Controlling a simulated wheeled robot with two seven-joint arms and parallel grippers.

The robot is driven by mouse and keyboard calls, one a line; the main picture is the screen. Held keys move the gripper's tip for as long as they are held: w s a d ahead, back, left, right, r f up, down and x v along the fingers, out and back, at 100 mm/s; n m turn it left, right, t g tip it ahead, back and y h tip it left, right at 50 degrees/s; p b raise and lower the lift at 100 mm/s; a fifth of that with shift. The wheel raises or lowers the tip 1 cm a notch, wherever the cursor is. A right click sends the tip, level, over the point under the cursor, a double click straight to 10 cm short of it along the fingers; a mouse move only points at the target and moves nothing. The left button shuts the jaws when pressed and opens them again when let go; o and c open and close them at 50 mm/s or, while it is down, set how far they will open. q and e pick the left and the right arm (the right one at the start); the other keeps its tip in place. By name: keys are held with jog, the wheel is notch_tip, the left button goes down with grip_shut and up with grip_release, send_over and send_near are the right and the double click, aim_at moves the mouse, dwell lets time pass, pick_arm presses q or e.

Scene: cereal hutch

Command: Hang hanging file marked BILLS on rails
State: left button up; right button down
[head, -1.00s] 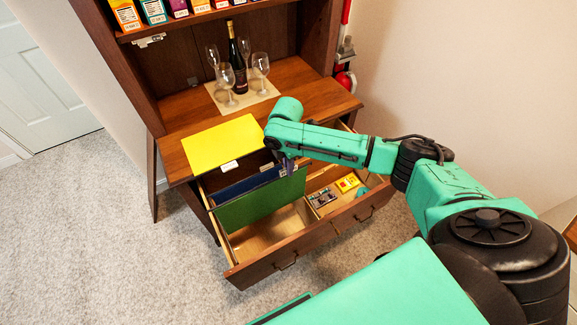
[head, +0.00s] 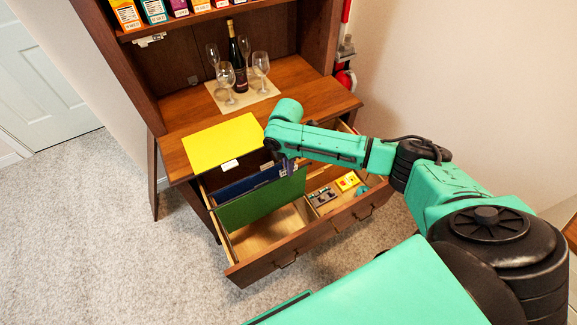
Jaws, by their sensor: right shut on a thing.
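A green hanging file (head: 262,199) stands upright in the open drawer (head: 262,268), in front of a blue file (head: 245,184). My right gripper (head: 289,169) points down at the green file's upper right edge and is shut on it; the fingertips are small and partly hidden. A yellow file (head: 222,143) lies flat on the hutch top, its white tab at the front edge. No tab lettering is readable. The rails are mostly hidden, and I cannot tell if the green file's hooks rest on them. My left gripper is out of view.
The drawer's right compartment holds small items, including a yellow one (head: 347,181). A dark bottle (head: 237,62) and several glasses stand on a mat (head: 262,94) behind. Cartons line the shelf above. The drawer's front left floor is bare.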

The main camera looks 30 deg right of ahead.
aim_at(289, 186)
jog(key=shift+f+b, duration=3.55)
jog(key=shift+f, duration=2.3)
jog(key=shift+f+b, duration=3.05)
jog(key=shift+f, duration=1.2)
jog(key=shift+r, duration=0.1)
jog(key=c, duration=0.5)
grip_release()
jog(key=shift+c, duration=0.2)
jog(key=shift+r, duration=0.1)
notch_tip(289, 186, up, 5)
jog(key=p, duration=0.5)
